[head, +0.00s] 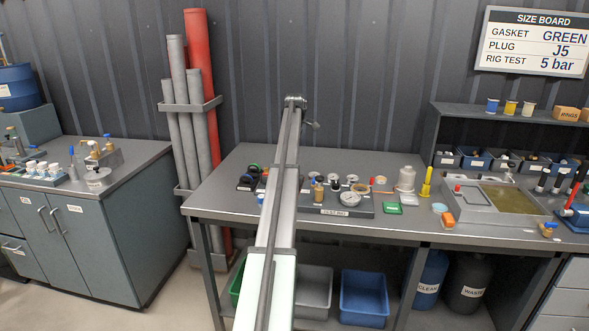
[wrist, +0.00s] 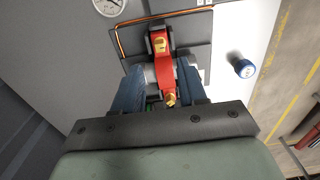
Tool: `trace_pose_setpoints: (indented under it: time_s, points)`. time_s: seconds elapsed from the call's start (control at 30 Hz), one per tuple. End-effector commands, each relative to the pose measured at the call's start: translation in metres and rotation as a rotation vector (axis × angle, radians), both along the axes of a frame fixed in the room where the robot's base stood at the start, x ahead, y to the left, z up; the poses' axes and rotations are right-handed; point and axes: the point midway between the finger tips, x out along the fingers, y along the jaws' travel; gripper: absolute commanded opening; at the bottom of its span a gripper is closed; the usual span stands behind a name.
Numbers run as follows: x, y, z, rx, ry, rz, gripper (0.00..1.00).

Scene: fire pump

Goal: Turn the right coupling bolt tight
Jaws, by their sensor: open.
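In the wrist view a red coupling (wrist: 165,68) sits across a light grey pipe, in front of a grey plate. A brass bolt (wrist: 159,42) shows at its upper end and another brass bolt (wrist: 170,99) at its lower end; I cannot tell which is the right one. My gripper (wrist: 160,82) is open, its blue fingers at either side of the coupling's lower part. The lower bolt lies between the fingers in the picture; I cannot tell whether they touch anything. The coupling is not seen in the head view.
A gauge (wrist: 109,6), a copper tube (wrist: 122,40) and a blue-capped knob (wrist: 242,68) are near the coupling. In the head view, my arm crosses a workbench (head: 230,205) with a test rig (head: 340,211) and small parts. Grey and red pipes (head: 197,100) stand by the wall.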

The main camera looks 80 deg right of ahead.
Motion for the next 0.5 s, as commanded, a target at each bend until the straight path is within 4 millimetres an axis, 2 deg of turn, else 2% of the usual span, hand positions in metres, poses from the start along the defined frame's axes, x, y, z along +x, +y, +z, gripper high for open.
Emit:
trace_pose_setpoints:
  time_s: [0.03, 0.2, 0.5]
  points:
    - [0.0, 0.001, -0.011, 0.002, 0.0, 0.0, 0.41]
    - [0.0, 0.001, -0.039, 0.001, 0.0, 0.0, 0.41]
    - [0.0, 0.0, -0.072, 0.0, 0.0, -0.001, 0.41]
